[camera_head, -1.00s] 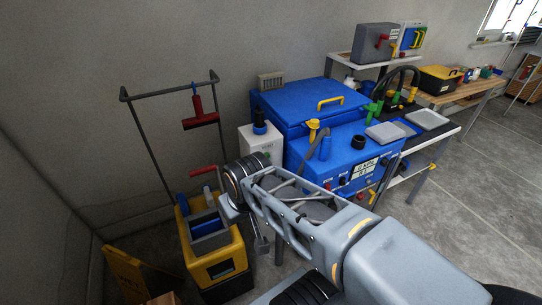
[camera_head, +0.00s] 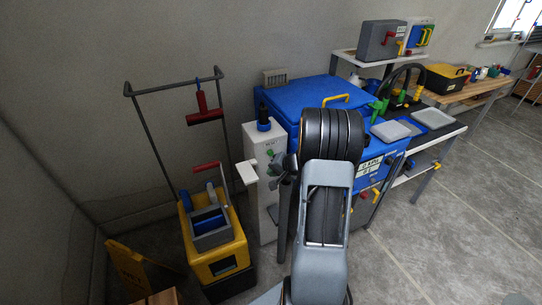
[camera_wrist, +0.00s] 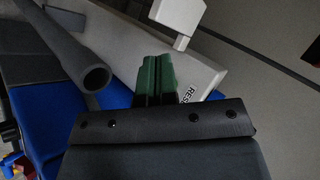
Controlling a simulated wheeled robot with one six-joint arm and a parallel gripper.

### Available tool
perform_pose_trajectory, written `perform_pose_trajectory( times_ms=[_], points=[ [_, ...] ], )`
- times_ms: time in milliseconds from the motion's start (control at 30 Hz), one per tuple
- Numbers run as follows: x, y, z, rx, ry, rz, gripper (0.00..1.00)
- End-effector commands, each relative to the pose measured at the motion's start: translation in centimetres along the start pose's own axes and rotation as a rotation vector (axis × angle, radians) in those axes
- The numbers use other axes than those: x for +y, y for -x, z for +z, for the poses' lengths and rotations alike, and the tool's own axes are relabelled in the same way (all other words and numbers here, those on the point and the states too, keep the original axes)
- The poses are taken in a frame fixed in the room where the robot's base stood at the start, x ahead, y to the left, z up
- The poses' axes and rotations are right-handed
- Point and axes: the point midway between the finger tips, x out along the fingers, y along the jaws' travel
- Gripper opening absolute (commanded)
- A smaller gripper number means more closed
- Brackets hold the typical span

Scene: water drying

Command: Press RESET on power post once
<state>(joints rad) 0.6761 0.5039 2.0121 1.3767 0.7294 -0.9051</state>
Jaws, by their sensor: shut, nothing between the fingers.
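The power post is a pale upright box (camera_head: 262,142) left of the blue machine, with a black and blue fitting on top and lettering near the top of its front. In the wrist view its pale face (camera_wrist: 195,72) carries the partly hidden RESET label (camera_wrist: 187,93). My gripper (camera_wrist: 155,62) shows there as two dark green fingers, shut and empty, over the post's face beside the label. The RESET button itself cannot be told apart there; the fingers may cover it. In the head view my wrist largely hides the gripper, and contact cannot be told.
A white block (camera_head: 247,172) sticks out left of the post, close to the fingers in the wrist view (camera_wrist: 180,14). A yellow mop bucket (camera_head: 219,258) stands left. The blue machine (camera_head: 308,92) is close on the right. A grey pipe (camera_wrist: 92,76) lies left of the fingers.

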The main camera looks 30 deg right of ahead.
Motion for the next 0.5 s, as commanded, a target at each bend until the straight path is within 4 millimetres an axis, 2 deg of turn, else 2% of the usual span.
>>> perform_pose_trajectory(
  times_ms=[33, 200, 333, 500],
  points=[
    [1.7, -0.4, -1.0, 0.029, -0.038, -0.001, 0.0],
    [4.7, -0.9, -3.0, 0.099, -0.107, -0.007, 0.0],
    [5.7, -1.0, -3.6, 0.121, -0.127, -0.008, 0.0],
    [5.8, -1.0, -3.7, 0.125, -0.131, -0.008, 0.0]
  ],
)
